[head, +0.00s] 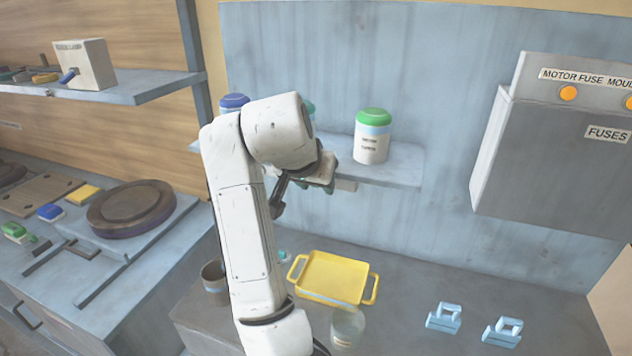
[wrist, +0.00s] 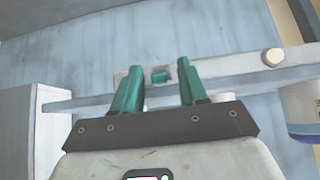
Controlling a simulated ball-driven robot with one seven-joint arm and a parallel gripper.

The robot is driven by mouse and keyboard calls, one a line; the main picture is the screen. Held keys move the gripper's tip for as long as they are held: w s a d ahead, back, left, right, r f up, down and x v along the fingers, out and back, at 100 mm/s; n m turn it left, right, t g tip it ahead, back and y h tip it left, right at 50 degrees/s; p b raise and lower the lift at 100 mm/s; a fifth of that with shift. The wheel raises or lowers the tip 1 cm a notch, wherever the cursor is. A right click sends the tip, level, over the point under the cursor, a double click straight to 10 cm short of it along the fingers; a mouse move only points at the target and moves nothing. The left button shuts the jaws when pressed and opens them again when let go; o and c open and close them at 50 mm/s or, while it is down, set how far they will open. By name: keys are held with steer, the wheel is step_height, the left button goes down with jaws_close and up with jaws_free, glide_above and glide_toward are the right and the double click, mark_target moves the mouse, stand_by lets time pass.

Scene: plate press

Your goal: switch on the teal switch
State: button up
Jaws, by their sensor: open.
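I cannot tell exactly how far the switch is from the fingertips. In the head view my gripper (head: 325,184) is beside the front edge of the wall shelf (head: 405,177). The switch cannot be made out there.
A green-lidded jar (head: 372,135) and a blue-lidded jar (head: 234,102) stand on the shelf. A round white knob (wrist: 272,57) is right of the switch. A yellow tray (head: 333,276) lies below; a grey fuse box (head: 550,150) hangs at right.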

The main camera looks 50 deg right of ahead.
steer(key=v, duration=1)
steer(key=shift+r, duration=0.2)
steer(key=shift+a, duration=0.15)
